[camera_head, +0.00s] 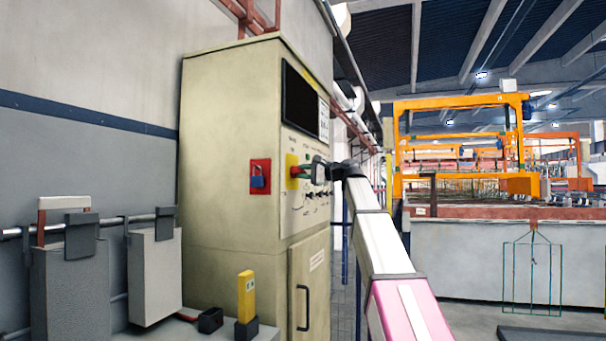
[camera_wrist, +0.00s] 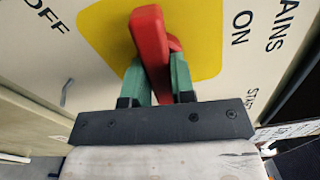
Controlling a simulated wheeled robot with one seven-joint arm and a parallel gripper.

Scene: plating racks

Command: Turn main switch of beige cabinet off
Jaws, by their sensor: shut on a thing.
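The beige cabinet (camera_head: 230,160) stands at the centre of the head view, with its control face turned to the right. Its main switch has a yellow plate (camera_head: 291,168) on that face. In the wrist view the red switch handle (camera_wrist: 148,40) stands out from the yellow plate (camera_wrist: 205,40), between the OFF lettering at left and the ON lettering at right. My gripper (camera_wrist: 157,76) has its green fingers shut on the handle, one on each side. In the head view my gripper (camera_head: 301,171) is at the switch and hides most of the handle.
A blue padlock on a red plate (camera_head: 260,177) is on the cabinet's side. Knobs and a dark screen (camera_head: 300,99) are close around the switch. Open floor lies to the right.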

